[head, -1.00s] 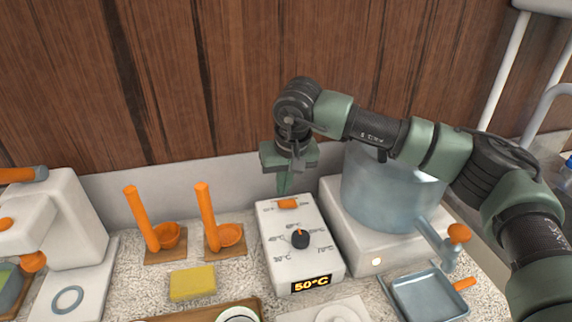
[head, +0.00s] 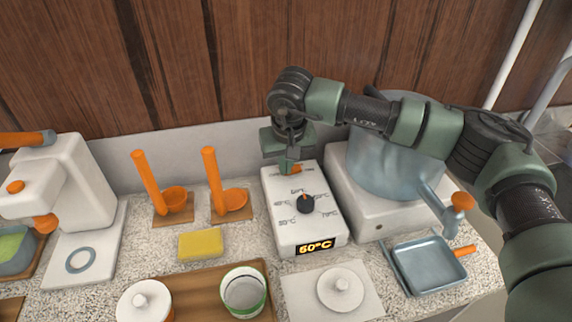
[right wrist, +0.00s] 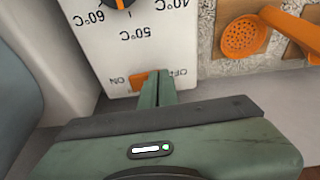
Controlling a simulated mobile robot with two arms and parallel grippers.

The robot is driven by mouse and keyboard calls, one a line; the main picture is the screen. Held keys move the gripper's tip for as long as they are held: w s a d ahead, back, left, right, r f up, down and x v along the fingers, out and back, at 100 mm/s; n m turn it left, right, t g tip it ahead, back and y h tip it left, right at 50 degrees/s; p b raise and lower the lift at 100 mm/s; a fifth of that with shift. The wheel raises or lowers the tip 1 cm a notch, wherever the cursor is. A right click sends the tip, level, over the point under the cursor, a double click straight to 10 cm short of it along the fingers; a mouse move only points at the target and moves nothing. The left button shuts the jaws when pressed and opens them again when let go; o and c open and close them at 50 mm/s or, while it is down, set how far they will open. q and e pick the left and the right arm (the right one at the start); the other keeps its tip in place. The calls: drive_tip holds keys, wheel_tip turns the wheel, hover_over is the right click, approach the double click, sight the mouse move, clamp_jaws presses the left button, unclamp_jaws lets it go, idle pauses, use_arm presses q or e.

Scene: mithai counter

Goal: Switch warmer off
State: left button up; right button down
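The white control box (head: 296,235) stands in the middle of the counter, with a dark knob (head: 306,204), a lit display (head: 315,246) and an orange switch (head: 295,169) near its back. In the right wrist view the switch (right wrist: 137,80) lies between the ON and OFF marks, partly hidden by my fingers. My right gripper (head: 287,166) is down at the switch, its fingertips together at or against it. Right of the box, a large metal pot (head: 390,150) sits on a white base whose small front light (head: 379,227) looks dark. My left gripper is not in view.
Two orange ladles (head: 147,183) (head: 213,180) stand left of the box, with a yellow block (head: 201,243) in front. A wooden tray (head: 190,283) holds a white tin (head: 243,291). A blue-grey pan (head: 430,265) lies at the right.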

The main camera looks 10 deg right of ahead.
drive_tip(key=shift+d, duration=0.15)
drive_tip(key=shift+d+r, duration=0.25)
drive_tip(key=shift+d, duration=0.4)
drive_tip(key=b+v, duration=0.1)
drive_tip(key=v, duration=0.6)
drive_tip(key=shift+r+b, duration=0.3)
drive_tip(key=shift+r, duration=0.05)
drive_tip(key=shift+s, duration=0.1)
